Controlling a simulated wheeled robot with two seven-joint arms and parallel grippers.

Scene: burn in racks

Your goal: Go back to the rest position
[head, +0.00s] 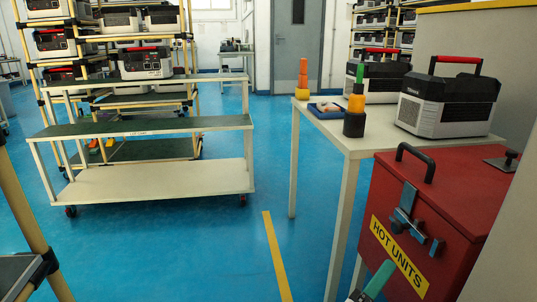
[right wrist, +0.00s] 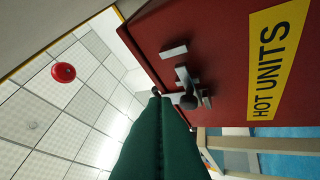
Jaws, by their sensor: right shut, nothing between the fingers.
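My right gripper (head: 380,276) shows at the bottom of the head view, in front of the red HOT UNITS box (head: 445,195). Its green fingers are together with nothing between them. In the right wrist view the shut fingers (right wrist: 158,98) point toward the metal latch (right wrist: 188,88) on the front of the red box (right wrist: 215,30). In the head view the latch (head: 405,212) is above and apart from the fingertips. The box lid looks closed. My left gripper is not in view.
A wheeled cart (head: 150,180) stands left, with racks of units behind. The blue floor (head: 225,240) between is clear.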

